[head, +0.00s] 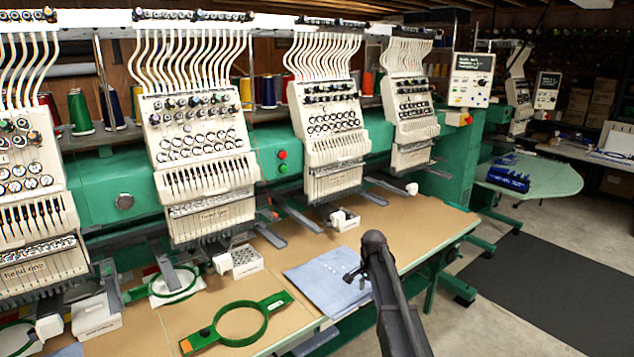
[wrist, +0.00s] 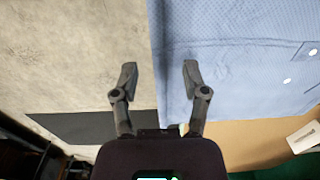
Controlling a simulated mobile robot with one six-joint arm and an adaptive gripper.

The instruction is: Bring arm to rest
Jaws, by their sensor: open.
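My gripper (wrist: 158,78) is open and empty in the wrist view, its two dark fingers apart. One finger lies over the pale floor and the other over a folded light blue cloth (wrist: 240,60). In the head view my gripper (head: 358,274) is at the end of my dark arm, in front of the right part of the same blue cloth (head: 322,283). The cloth lies on the tan table near its front edge. I cannot tell the height of my gripper above it.
A green hoop (head: 240,322) lies on the tan table (head: 425,222) left of the cloth. White boxes (head: 240,260) stand under the embroidery heads (head: 205,150). A control panel (head: 470,80) stands at the back right. A dark mat (head: 530,290) covers open floor at the right.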

